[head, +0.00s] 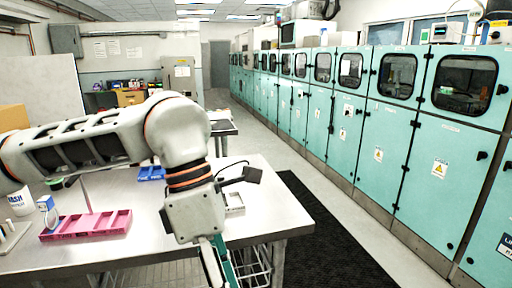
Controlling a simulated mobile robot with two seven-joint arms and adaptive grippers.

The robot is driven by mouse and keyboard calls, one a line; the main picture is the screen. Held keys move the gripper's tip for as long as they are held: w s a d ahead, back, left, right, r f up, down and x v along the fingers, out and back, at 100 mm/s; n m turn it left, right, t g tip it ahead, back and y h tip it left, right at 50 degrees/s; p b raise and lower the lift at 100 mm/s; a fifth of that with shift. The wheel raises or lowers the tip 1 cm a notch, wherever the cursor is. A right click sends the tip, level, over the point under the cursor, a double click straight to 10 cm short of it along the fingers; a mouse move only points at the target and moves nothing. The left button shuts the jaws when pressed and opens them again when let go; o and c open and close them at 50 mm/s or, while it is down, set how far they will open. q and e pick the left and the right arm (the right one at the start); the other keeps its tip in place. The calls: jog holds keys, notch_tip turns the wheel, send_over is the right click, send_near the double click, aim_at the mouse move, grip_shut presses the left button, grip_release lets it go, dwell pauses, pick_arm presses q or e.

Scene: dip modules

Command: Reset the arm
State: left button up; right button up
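My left arm (180,130) comes in from the left and bends down over the table. Its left gripper (218,266) hangs beyond the table's front edge, at the bottom of the head view. The fingertips are cut off by the frame, so I cannot see whether it is open or holds anything. A teal strip shows beside the grey finger link; I cannot tell what it is. My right gripper is not in view.
On the metal table (140,240) are a pink tray (87,226), a blue tray (151,173), a small light tray (234,202) and a white cup (22,203). A wire basket (252,268) is beneath. Teal cabinets (385,140) line the right; a dark mat (320,230) lies before them.

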pick_arm(q)
jog(key=s+d+r+n+g+h, duration=0.2)
jog(key=s+d+r+g+h, duration=0.15)
jog(key=d+h, duration=0.35)
jog(key=s+d+r+n+g+h, duration=0.2)
jog(key=s+d+r+g+h, duration=0.15)
jog(key=d+h, duration=0.35)
jog(key=w+a+n+t+h, duration=0.2)
jog(key=w+n+t+h, duration=0.5)
jog(key=w+n+t, duration=0.4)
jog(key=w+a+f+n+t+y, duration=0.55)
jog(key=f+n+t, duration=0.25)
jog(key=f+n, duration=0.25)
jog(key=w+a+f+n+t+y, duration=0.5)
jog(key=f+n+t, duration=0.35)
jog(key=n, duration=0.35)
jog(key=s+a+f+n+g+y, duration=0.1)
jog(key=s+a+f+n+y, duration=0.2)
jog(key=f, duration=0.5)
jog(key=s+a+f+n+g+y, duration=0.1)
jog(key=s+a+f+n+y, duration=0.15)
jog(key=a+f, duration=0.35)
jog(key=s+a+f+n+g+y, duration=0.1)
jog(key=s+a+f+n+y, duration=0.15)
jog(key=f, duration=0.65)
jog(key=s+a+f+n+g+y, duration=0.2)
jog(key=s+a+f, duration=0.4)
jog(key=s+f, duration=0.4)
jog(key=shift+f+g+y, duration=0.55)
jog(key=shift+g, duration=0.4)
